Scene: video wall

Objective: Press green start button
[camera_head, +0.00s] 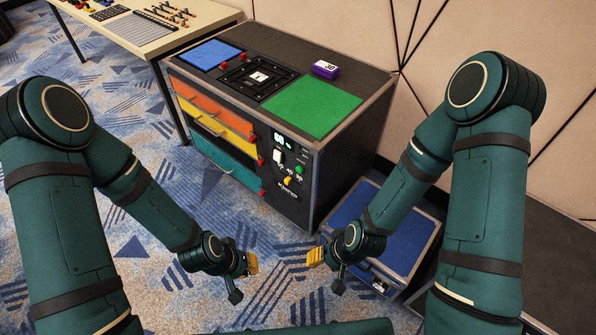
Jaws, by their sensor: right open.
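The green start button (299,170) is a small round green knob on the black control panel (285,190) at the right end of the cabinet's front. My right gripper (318,257) has yellow fingertips and is open and empty, below and a little right of the button, apart from the panel. My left gripper (252,263) also has yellow fingertips and hangs low, left of the right one, in front of the cabinet. Its jaw opening is too small to make out. Nothing covers the button.
The cabinet (345,135) has coloured drawers, a green top panel (312,108), a blue top panel (210,54) and a purple box (326,69). A blue-topped box (345,205) stands low at its right. A table (150,45) stands at the back left. Carpet in front is clear.

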